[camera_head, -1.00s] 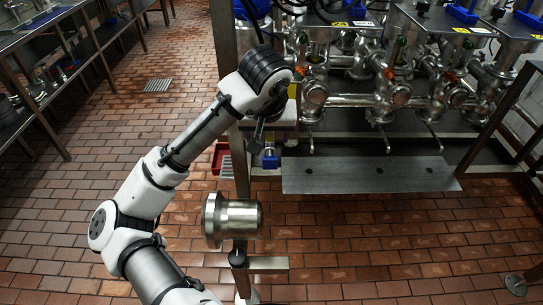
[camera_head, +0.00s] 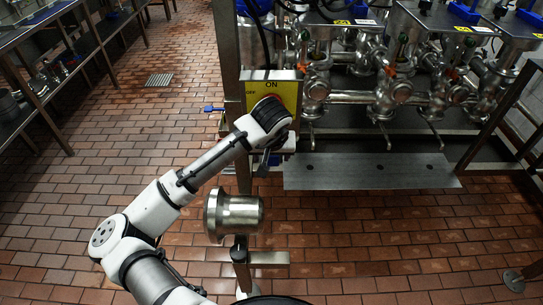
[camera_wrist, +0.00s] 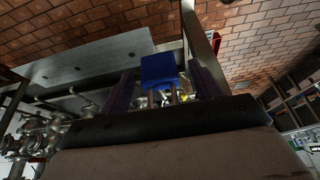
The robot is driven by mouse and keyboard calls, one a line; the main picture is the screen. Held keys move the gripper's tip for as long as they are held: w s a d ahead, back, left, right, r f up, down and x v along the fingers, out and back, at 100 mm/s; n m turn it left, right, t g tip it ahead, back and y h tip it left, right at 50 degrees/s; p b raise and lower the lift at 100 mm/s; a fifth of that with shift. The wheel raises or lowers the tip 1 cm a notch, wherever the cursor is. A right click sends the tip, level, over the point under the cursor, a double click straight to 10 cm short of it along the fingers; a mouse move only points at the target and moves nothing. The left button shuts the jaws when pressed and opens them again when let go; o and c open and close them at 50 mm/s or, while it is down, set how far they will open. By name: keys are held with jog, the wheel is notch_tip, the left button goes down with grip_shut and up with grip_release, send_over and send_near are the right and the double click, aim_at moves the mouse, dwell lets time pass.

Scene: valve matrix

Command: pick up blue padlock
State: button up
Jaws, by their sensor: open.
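The blue padlock (camera_wrist: 160,68) shows in the wrist view, its body toward the far end of the fingers and its pale shackle legs nearer the palm. My gripper (camera_wrist: 166,80) is open, with one dark finger on each side of the padlock. A gap shows on both sides, though contact at the right is hard to judge. In the head view my gripper (camera_head: 264,162) is low in front of the yellow switch panel (camera_head: 258,90) marked "ON". My wrist hides part of the panel, and the padlock is mostly hidden there.
A metal post (camera_head: 228,60) stands close to the left of my gripper. A blue lever (camera_head: 213,109) sticks out left of the post. The tiled floor at the left is open.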

jog(key=shift+f, duration=0.1)
jog(key=shift+c, duration=0.2)
jog(key=c, duration=1.1)
jog(key=shift+w+r, duration=0.1)
jog(key=shift+r, duration=0.1)
